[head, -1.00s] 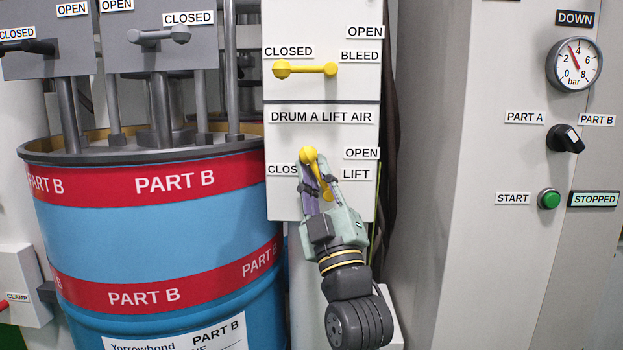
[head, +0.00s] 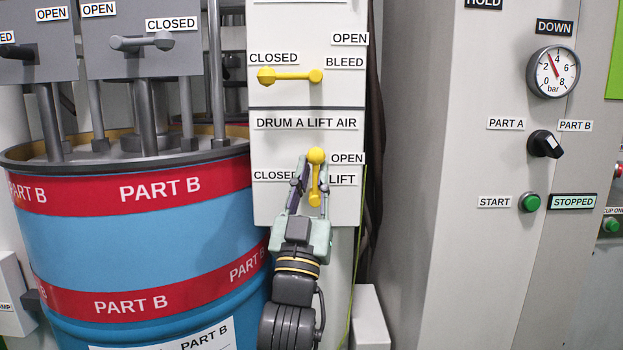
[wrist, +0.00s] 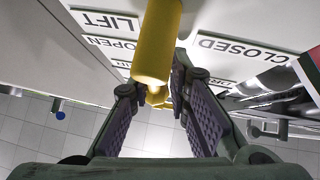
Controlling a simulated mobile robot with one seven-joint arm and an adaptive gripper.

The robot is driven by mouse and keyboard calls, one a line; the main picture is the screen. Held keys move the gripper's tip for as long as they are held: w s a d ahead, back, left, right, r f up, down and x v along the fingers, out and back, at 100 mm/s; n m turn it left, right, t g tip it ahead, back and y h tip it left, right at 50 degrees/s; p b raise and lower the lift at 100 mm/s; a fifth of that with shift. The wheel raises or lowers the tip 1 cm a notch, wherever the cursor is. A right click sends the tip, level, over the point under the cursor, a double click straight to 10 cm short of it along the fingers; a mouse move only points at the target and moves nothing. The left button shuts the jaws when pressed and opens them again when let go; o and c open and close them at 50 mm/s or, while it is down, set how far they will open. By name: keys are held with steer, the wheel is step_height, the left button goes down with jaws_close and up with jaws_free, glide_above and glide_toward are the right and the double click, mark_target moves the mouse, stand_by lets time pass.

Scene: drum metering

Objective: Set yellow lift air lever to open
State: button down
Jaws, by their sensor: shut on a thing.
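The yellow lift air lever (head: 316,178) is on the white panel under the DRUM A LIFT AIR label. It stands upright, with its round knob at the top beside the OPEN label (head: 347,158) and its lower end beside the LIFT label. My gripper (head: 314,170) reaches up from below, with one finger on each side of the lever, and is shut on it. In the wrist view the yellow lever (wrist: 157,45) runs between the fingertips of my gripper (wrist: 156,80). The fingers partly cover the CLOSED label (head: 275,175).
The yellow bleed lever (head: 290,75) above points left towards its CLOSED label. A blue PART B drum (head: 130,250) stands at the left. A grey cabinet (head: 450,130) with a gauge, selector and green start button stands at the right. A dark hose hangs beside the panel.

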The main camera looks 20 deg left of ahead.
steer(key=shift+s+d+r+m+h, duration=0.15)
steer(key=shift+d+r+m+h, duration=0.15)
steer(key=shift+d+h, duration=0.15)
steer(key=c, duration=1.7)
jaws_free()
steer(key=shift+d, duration=0.1)
steer(key=shift+f, duration=0.15)
steer(key=shift+f, duration=0.15)
steer(key=v, duration=0.7)
steer(key=shift+s, duration=0.1)
